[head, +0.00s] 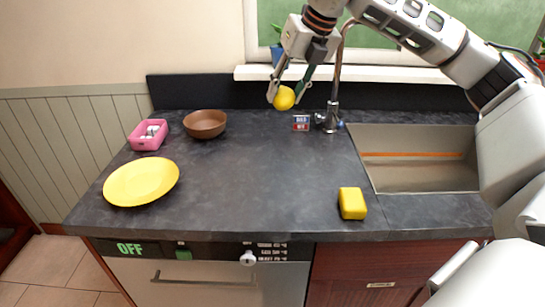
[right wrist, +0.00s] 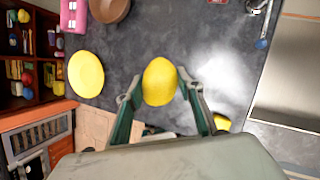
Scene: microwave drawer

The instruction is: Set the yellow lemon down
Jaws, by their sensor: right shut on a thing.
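The yellow lemon (head: 284,98) is held in my right gripper (head: 287,92), above the back of the dark counter (head: 255,175). The gripper is shut on it, and the lemon is clear of the counter top. In the right wrist view the lemon (right wrist: 159,82) sits between the two fingers (right wrist: 160,95), with the counter (right wrist: 200,40) below it. My left gripper is in neither view.
A yellow plate (head: 141,182), a pink container (head: 148,134) and a brown bowl (head: 205,124) stand on the left. A yellow sponge-like block (head: 352,203) lies near the front, by the sink (head: 415,158). The counter's middle is free.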

